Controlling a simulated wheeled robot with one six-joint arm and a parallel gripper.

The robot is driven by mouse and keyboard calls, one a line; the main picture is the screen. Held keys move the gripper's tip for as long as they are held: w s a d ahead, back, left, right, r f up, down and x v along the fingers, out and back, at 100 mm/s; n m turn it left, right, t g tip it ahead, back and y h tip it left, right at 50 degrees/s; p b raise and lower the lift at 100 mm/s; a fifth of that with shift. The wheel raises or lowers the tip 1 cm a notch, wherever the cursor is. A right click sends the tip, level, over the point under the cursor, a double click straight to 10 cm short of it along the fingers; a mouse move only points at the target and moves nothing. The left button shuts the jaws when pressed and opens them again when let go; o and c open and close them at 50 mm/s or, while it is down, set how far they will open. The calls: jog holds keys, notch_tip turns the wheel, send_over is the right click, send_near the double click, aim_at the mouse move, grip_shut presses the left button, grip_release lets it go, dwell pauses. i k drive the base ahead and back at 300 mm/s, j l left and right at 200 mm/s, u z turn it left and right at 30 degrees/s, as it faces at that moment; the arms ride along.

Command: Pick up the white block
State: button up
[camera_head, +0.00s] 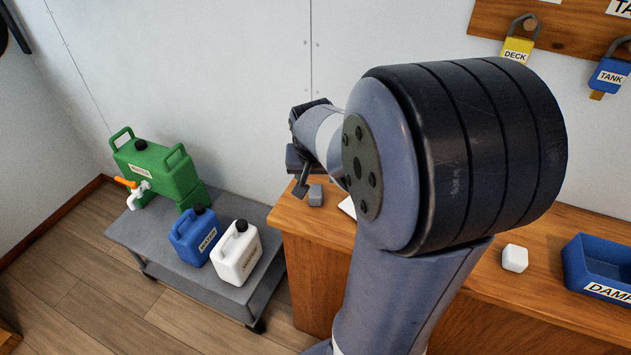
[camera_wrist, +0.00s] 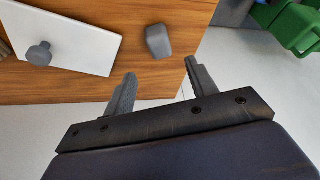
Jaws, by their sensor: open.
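The white block (camera_head: 514,258) sits on the wooden counter (camera_head: 480,300), right of my arm in the head view. It does not show in the wrist view. My gripper (camera_head: 301,186) is at the counter's left end, well apart from the white block. In the wrist view my gripper (camera_wrist: 160,72) is open, with nothing between its two fingers. A grey block (camera_wrist: 158,41) lies on the counter just beyond the fingertips. It also shows below my gripper in the head view (camera_head: 316,195).
A white board (camera_wrist: 75,35) with a grey knob (camera_wrist: 39,54) lies beside the grey block. A blue tray (camera_head: 600,262) stands right of the white block. A low grey cart (camera_head: 145,235) holds green, blue and white canisters. My arm hides the counter's middle.

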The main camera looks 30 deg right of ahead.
aim_at(515, 258)
jog(key=z, duration=2.6)
jog(key=l+u, duration=0.25)
jog(key=i+l, duration=0.05)
